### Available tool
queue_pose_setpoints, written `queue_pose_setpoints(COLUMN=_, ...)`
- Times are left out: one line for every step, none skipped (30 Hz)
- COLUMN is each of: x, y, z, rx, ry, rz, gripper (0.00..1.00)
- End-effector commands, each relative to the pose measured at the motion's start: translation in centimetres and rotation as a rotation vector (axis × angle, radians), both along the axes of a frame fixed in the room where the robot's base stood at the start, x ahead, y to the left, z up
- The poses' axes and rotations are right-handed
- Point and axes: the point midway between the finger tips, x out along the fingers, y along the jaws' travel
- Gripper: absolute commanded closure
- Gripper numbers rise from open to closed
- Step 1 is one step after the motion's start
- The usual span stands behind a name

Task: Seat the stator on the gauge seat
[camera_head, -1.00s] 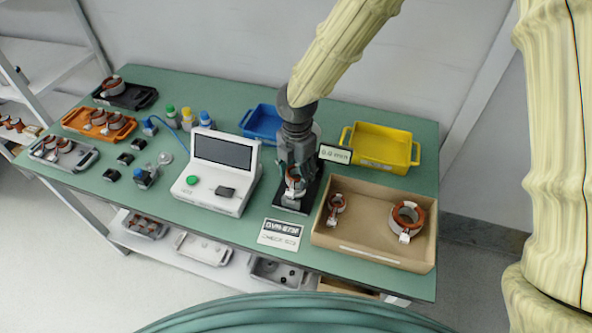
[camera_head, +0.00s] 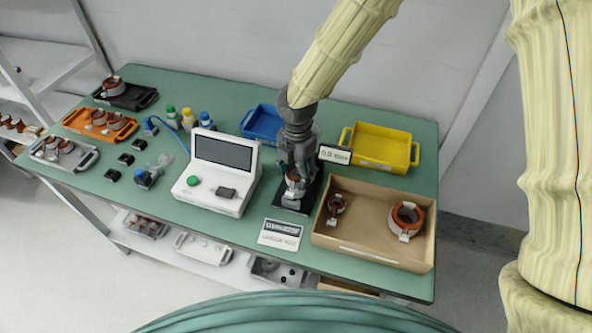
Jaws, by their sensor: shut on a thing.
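My gripper (camera_head: 292,172) points down over the dark gauge base (camera_head: 312,190), between the white tester and the cardboard box. It is shut on a copper-and-white stator (camera_head: 293,184), which shows low between the fingers. The stator is right at the gauge, but the fingers hide most of it and the gauge seat under it. I cannot tell whether it touches the seat. A small gauge display (camera_head: 335,154) stands just right of my gripper; its reading is too small to be sure of.
The cardboard box (camera_head: 372,254) at the right holds two stators. A yellow bin (camera_head: 383,148) and a blue bin (camera_head: 262,122) stand behind. The white tester (camera_head: 217,172) is close on the left. A printed card (camera_head: 280,234) lies in front. Stator trays (camera_head: 98,124) are at far left.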

Motion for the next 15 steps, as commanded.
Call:
queue_pose_setpoints(x=0.0, y=0.0, z=0.0, rx=0.0, ry=0.0, rz=0.0, gripper=0.81)
queue_pose_setpoints(x=0.0, y=0.0, z=-0.1, rx=0.0, ry=0.0, rz=0.0, gripper=0.81)
queue_pose_setpoints(x=0.0, y=0.0, z=-0.2, rx=0.0, ry=0.0, rz=0.0, gripper=0.81)
queue_pose_setpoints(x=0.0, y=0.0, z=-0.2, rx=0.0, ry=0.0, rz=0.0, gripper=0.81)
queue_pose_setpoints(x=0.0, y=0.0, z=-0.3, rx=0.0, ry=0.0, rz=0.0, gripper=0.81)
queue_pose_setpoints(x=0.0, y=0.0, z=-0.4, rx=0.0, ry=0.0, rz=0.0, gripper=0.81)
queue_pose_setpoints(x=0.0, y=0.0, z=-0.5, rx=0.0, ry=0.0, rz=0.0, gripper=0.81)
queue_pose_setpoints(x=0.0, y=0.0, z=-0.5, rx=0.0, ry=0.0, rz=0.0, gripper=0.81)
queue_pose_setpoints(x=0.0, y=0.0, z=-0.6, rx=0.0, ry=0.0, rz=0.0, gripper=0.81)
queue_pose_setpoints(x=0.0, y=0.0, z=-0.7, rx=0.0, ry=0.0, rz=0.0, gripper=0.81)
queue_pose_setpoints(x=0.0, y=0.0, z=-0.7, rx=0.0, ry=0.0, rz=0.0, gripper=0.81)
queue_pose_setpoints(x=0.0, y=0.0, z=-0.8, rx=-0.001, ry=-0.001, rz=0.0, gripper=0.81)
queue_pose_setpoints(x=0.0, y=0.0, z=-0.9, rx=-0.001, ry=-0.001, rz=0.0, gripper=0.81)
queue_pose_setpoints(x=0.0, y=0.0, z=-1.0, rx=-0.001, ry=-0.001, rz=0.0, gripper=0.81)
queue_pose_setpoints(x=0.0, y=0.0, z=-1.1, rx=-0.001, ry=-0.001, rz=0.0, gripper=0.81)
